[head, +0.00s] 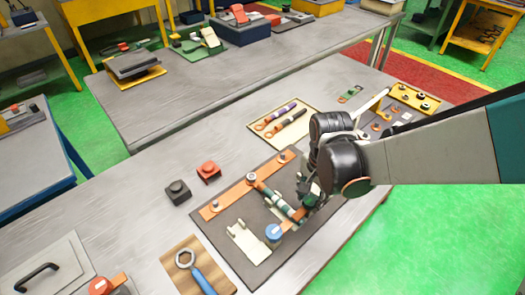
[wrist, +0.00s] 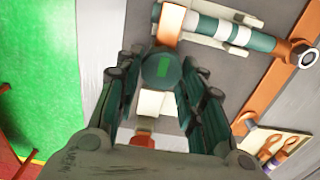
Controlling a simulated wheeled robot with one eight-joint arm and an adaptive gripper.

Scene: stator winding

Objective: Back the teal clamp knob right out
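In the head view my gripper (head: 306,190) is low over the right part of the dark fixture board (head: 222,232); the knob is hidden there behind the gripper. A teal and white banded bar (head: 277,203) lies on the board and also shows in the wrist view (wrist: 237,33).
An orange strap (head: 232,198) runs across the board. A blue-topped post (head: 273,232) and a cream bracket (head: 246,240) stand near its front. A wrench (head: 200,275) lies at front left. A tan mat (head: 283,122) with tools lies behind.

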